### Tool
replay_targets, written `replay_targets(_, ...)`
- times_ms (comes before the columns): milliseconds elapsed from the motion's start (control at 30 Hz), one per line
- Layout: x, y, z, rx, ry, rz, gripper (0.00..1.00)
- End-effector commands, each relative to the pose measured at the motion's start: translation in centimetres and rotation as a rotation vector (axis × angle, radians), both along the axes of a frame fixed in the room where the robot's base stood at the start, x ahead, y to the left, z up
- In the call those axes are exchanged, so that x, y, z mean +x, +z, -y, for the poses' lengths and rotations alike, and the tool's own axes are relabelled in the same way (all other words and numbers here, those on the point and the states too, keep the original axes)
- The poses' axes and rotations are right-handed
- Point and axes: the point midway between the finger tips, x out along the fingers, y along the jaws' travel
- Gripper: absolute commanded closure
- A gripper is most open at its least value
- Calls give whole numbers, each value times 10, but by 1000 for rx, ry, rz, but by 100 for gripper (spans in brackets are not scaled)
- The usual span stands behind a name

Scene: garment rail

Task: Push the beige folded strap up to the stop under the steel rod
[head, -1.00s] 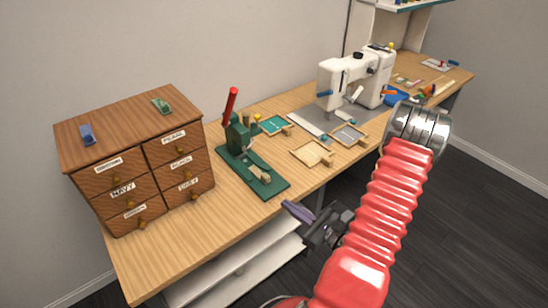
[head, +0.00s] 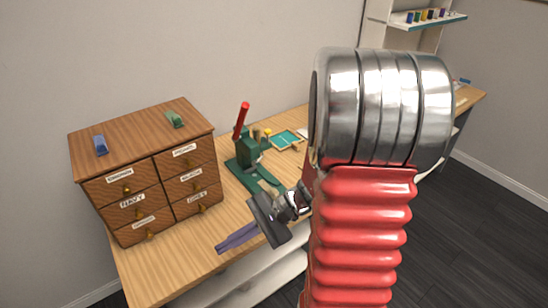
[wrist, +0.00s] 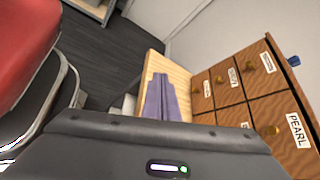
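The green press (head: 247,152) with its raised red lever (head: 241,120) stands on the table right of the drawer cabinet. Its green base (head: 252,174) runs toward the front, and its front end is hidden behind my wrist. My gripper (head: 220,248) has purple fingers that point left over the front of the table, apart from the press. The fingers also show in the wrist view (wrist: 162,98); they lie together, with nothing seen between them.
A brown drawer cabinet (head: 150,170) stands at the left, with a blue clip (head: 100,145) and a green clip (head: 174,119) on top. A teal tray (head: 285,140) lies behind the press. My red arm hides the table's middle. Bare wood (head: 165,270) lies before the cabinet.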

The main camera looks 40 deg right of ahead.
Motion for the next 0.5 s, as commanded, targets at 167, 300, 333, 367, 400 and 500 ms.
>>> replay_targets(167, -18, 12, -22, -174, 181, 40, 100)
replay_targets(300, -32, 19, -32, -315, 311, 79, 100)
replay_targets(333, -35, 20, -34, -344, 337, 89, 100)
replay_targets(367, -37, 22, -35, -375, 362, 99, 100)
replay_targets(400, -40, 24, -37, -416, 396, 115, 100)
replay_targets(500, -48, 31, -39, -519, 477, 155, 100)
